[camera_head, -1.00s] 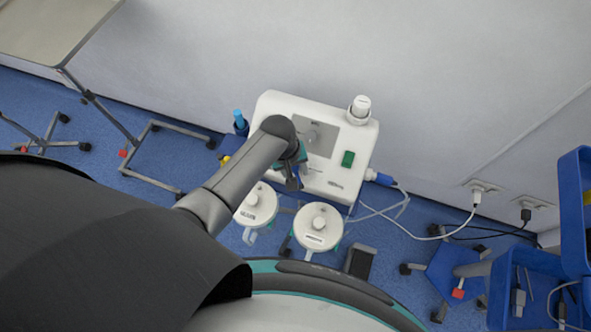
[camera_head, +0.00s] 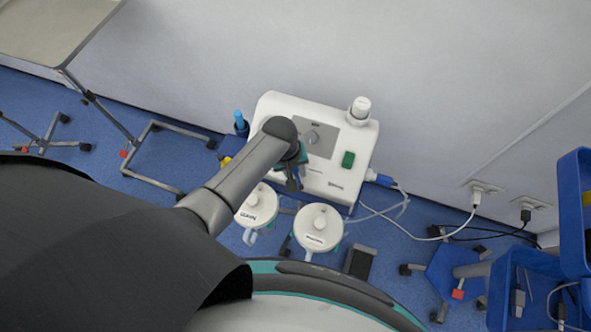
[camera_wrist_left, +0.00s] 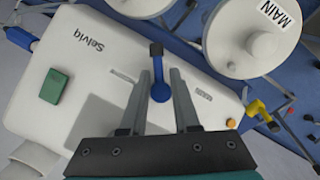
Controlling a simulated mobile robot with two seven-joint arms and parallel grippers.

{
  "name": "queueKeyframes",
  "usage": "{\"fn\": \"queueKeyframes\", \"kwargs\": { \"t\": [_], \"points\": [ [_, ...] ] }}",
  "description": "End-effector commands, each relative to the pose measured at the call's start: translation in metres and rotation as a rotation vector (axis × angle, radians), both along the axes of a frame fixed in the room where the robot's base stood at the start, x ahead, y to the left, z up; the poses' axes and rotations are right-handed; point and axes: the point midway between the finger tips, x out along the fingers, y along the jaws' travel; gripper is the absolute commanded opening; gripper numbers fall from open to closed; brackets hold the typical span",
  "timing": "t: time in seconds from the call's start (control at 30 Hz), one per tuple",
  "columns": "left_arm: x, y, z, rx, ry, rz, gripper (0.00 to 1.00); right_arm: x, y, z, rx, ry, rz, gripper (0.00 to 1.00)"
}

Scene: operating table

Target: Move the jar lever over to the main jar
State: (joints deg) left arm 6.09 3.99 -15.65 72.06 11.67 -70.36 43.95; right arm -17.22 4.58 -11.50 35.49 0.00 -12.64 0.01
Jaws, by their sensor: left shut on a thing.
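The jar lever (camera_wrist_left: 159,82), blue with a dark end, stands on the white suction unit (camera_wrist_left: 75,75) in the left wrist view. Its dark end points to the top of the picture. My left gripper (camera_wrist_left: 161,80) has one finger on each side of the lever and is shut on it. In the head view the gripper (camera_head: 292,182) is at the unit's front edge, partly behind my arm, and the lever cannot be made out. The main jar (camera_wrist_left: 250,42), with a white lid marked MAIN, is right of the lever in the wrist view. It is the left jar (camera_head: 254,206) in the head view.
The other jar (camera_head: 318,228) stands right of the main jar in the head view. A green switch (camera_head: 348,159) and a white knob (camera_head: 359,109) are on the unit's right side. A blue cart (camera_head: 540,290) is at the far right. My right gripper is not seen.

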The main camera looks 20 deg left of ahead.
Motion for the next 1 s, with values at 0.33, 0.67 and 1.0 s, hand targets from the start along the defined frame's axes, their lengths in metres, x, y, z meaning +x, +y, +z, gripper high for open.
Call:
{"fn": "queueKeyframes", "kwargs": {
  "t": [0.33,0.67,1.0],
  "points": [
    [0.0,-0.001,0.003,0.127,-0.007,-0.183,0.0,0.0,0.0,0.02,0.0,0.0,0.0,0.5],
    [0.0,0.002,0.001,0.31,-0.016,-0.438,0.0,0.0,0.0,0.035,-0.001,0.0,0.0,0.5],
    [0.0,0.004,-0.001,0.494,-0.025,-0.695,0.0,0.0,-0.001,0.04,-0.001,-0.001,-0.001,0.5]
  ]
}}
